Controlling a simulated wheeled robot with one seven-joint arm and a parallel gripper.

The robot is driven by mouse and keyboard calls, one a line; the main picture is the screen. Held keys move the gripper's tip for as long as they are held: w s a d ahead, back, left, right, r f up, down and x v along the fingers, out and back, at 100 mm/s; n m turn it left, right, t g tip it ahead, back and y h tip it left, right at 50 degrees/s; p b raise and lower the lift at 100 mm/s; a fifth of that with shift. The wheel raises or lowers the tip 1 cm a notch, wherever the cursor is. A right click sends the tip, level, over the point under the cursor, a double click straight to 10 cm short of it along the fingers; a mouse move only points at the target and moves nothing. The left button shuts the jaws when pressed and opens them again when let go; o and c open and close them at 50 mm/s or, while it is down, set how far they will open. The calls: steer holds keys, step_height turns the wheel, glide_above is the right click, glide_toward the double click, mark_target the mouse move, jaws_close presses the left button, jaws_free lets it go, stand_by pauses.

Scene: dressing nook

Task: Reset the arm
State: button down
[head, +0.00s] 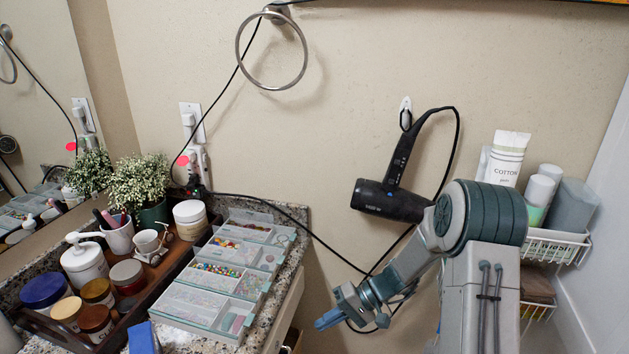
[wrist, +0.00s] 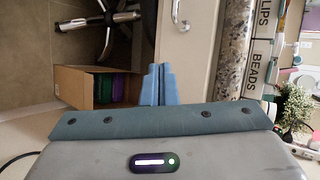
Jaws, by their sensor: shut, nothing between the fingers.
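My gripper (head: 328,319) is in the lower middle of the head view, in front of the wall and to the right of the counter's edge. Its blue fingers (wrist: 159,84) show side by side in the wrist view, shut with nothing between them. The fingers touch nothing that I can see. My arm bends down and to the left from its grey and teal joint.
A granite counter (head: 291,219) holds bead boxes (head: 205,306), jars and a plant (head: 140,187). A black hair dryer (head: 392,203) hangs on the wall beside my arm, its cord near my gripper. A wire shelf (head: 556,247) stands right; a cardboard box (wrist: 72,90) lies beyond the fingers.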

steer(key=s+d+r+t+h+p, duration=0.1)
steer(key=s+d+r+h+p, duration=0.2)
steer(key=s+r, duration=0.3)
steer(key=s+d+r+m+t+h+p, duration=0.1)
steer(key=s+d+r+h+p, duration=0.3)
steer(key=r, duration=1.2)
steer(key=s+d+r+t+h+p, duration=0.3)
steer(key=s+d+r+h+p, duration=0.1)
steer(key=s+r+p, duration=0.3)
step_height(320, 180, up, 4)
steer(key=shift+s+d+r, duration=0.25)
steer(key=shift+s+d, duration=0.25)
steer(key=shift+s, duration=0.7)
